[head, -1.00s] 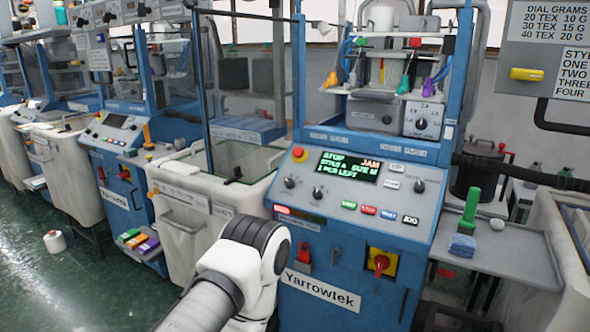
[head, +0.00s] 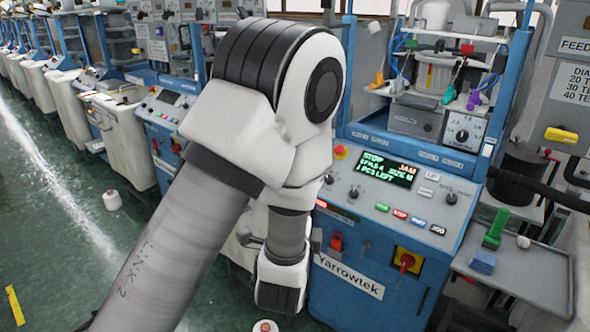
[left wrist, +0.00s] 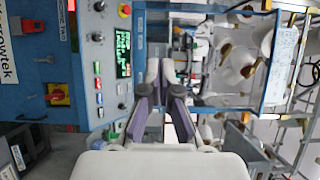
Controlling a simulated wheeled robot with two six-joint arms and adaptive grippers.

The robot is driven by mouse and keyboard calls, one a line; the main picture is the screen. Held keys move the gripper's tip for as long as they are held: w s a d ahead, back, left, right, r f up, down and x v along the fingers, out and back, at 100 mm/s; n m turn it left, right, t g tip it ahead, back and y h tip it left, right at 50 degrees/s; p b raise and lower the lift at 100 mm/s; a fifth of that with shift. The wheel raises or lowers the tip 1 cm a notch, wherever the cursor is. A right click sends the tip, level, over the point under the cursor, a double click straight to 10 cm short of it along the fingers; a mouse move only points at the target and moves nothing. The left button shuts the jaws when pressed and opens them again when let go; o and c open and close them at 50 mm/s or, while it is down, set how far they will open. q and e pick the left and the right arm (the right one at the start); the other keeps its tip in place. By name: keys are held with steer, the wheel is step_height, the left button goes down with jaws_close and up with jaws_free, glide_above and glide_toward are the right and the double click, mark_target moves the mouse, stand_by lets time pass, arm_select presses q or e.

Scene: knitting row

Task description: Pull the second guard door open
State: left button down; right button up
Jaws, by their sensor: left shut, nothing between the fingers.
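The machine marked Yarrowtek (head: 348,276) stands right of centre in the head view. Its display reads STOP and JAM. Above its sloped control panel (head: 381,205), the yarn bay (head: 425,95) shows between blue posts, with coloured clips and a dial. I cannot clearly make out a guard door or its handle there; my arm covers the machine's left side. In the left wrist view the machine lies sideways, and my left gripper (left wrist: 162,76) is shut and empty in front of the panel and bay. In the head view its fingers are hidden. My right gripper is not in view.
A grey side shelf (head: 515,268) with a green holder (head: 496,228) and blue block (head: 482,262) stands at the right. More machines line the left.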

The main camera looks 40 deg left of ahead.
arm_select(q)
steer(key=w+a+p, duration=0.5)
steer(key=w+a, duration=0.3)
steer(key=shift+w+a+f+p, duration=0.15)
steer(key=shift+w+f+p, duration=0.15)
steer(key=shift+f+p, duration=0.1)
steer(key=shift+w, duration=0.1)
